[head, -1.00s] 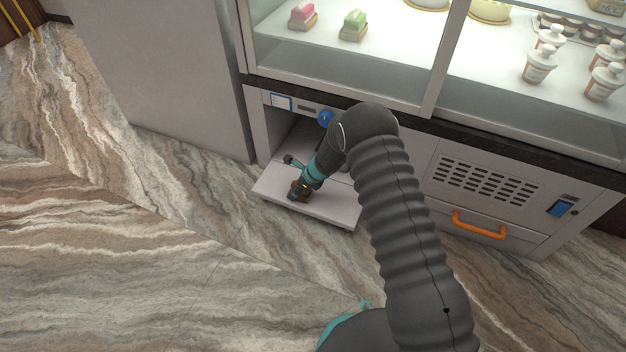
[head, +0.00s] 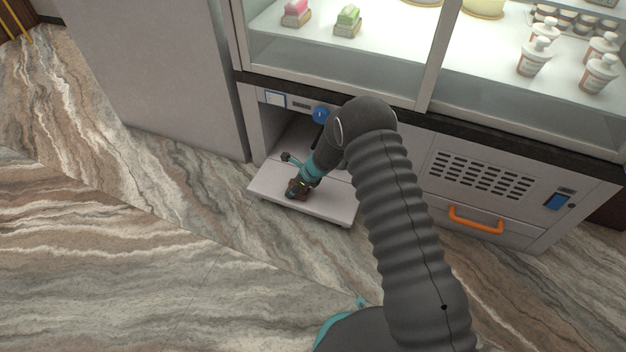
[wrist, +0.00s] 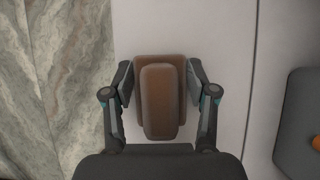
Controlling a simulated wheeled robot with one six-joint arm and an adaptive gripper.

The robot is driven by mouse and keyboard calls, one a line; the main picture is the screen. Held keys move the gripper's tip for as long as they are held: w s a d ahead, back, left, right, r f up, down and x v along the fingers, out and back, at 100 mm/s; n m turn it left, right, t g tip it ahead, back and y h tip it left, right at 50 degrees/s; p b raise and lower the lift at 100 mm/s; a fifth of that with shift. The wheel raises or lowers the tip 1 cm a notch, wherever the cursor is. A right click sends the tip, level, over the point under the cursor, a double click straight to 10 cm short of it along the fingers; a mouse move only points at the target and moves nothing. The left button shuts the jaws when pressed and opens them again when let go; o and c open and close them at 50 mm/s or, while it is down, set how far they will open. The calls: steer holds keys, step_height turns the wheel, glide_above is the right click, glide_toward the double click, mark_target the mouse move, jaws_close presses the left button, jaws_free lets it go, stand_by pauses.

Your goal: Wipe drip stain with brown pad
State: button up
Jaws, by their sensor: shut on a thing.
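The brown pad (wrist: 160,100) is a flat brown block with a raised grip on top. It sits between the two fingers of my gripper (wrist: 160,90) in the wrist view, and the fingers are shut on its sides. In the head view my gripper (head: 297,188) and the brown pad (head: 292,193) are low over the pale pull-out shelf (head: 330,206) at the counter's base. I cannot tell whether the pad touches the shelf. No drip stain shows; it may be hidden under the pad or my arm.
A glass display case with sweets (head: 347,20) and white pump bottles (head: 534,56) stands above the shelf. An orange handle (head: 475,222) and a vent (head: 482,176) are at right. A grey panel (head: 160,75) stands at left. The marble floor (head: 130,260) is clear in front.

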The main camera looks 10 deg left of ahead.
mark_target(309, 196)
steer(key=shift+s+d+f+b, duration=0.15)
steer(key=shift+d+b, duration=0.25)
steer(key=shift+d, duration=0.75)
steer(key=shift+s+d+r+b, duration=0.1)
steer(key=shift+s+d+b, duration=0.2)
steer(key=shift+d, duration=0.8)
steer(key=shift+s+d+f+b, duration=0.1)
steer(key=shift+d+b, duration=0.35)
steer(key=shift+d, duration=0.7)
step_height(309, 196, up, 8)
steer(key=p, duration=0.5)
steer(key=shift+r, duration=0.2)
